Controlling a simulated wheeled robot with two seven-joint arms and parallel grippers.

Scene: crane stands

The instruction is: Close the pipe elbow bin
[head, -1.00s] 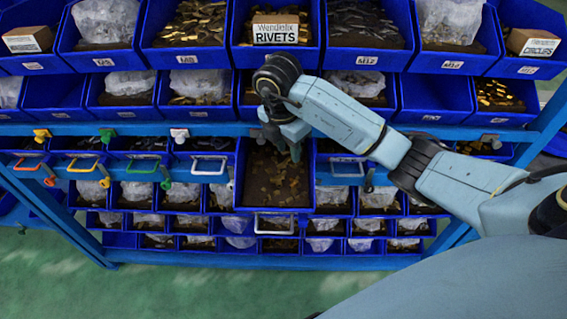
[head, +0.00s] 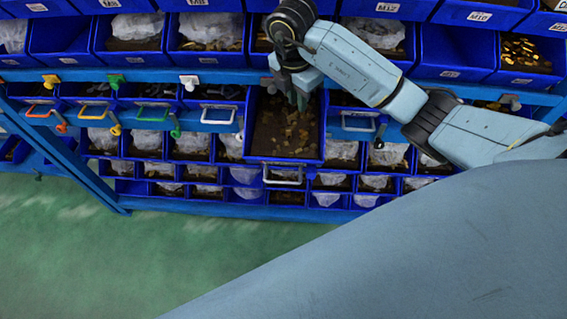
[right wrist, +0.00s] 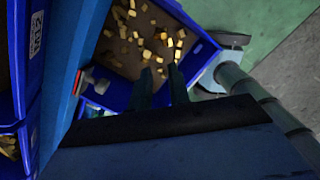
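A blue bin with small brass-coloured pieces (head: 288,153) is pulled out from the middle row of the rack in the head view. A grey handle (head: 283,176) is on its front. I take it for the pipe elbow bin; no readable label shows on it. In the right wrist view the bin (right wrist: 205,52) is at the top, with the brass pieces inside. My right gripper (head: 300,103) points down over the rear part of the bin. Its fingers (right wrist: 160,88) are apart with nothing between them. Whether they touch the bin is unclear. My left gripper is out of view.
Neighbouring drawers with coloured handles, such as an orange one (head: 42,110) and a green one (head: 152,114), are pushed in. Rows of small bins (head: 190,172) lie below, larger bins (head: 205,35) above. The green floor (head: 120,260) in front is clear.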

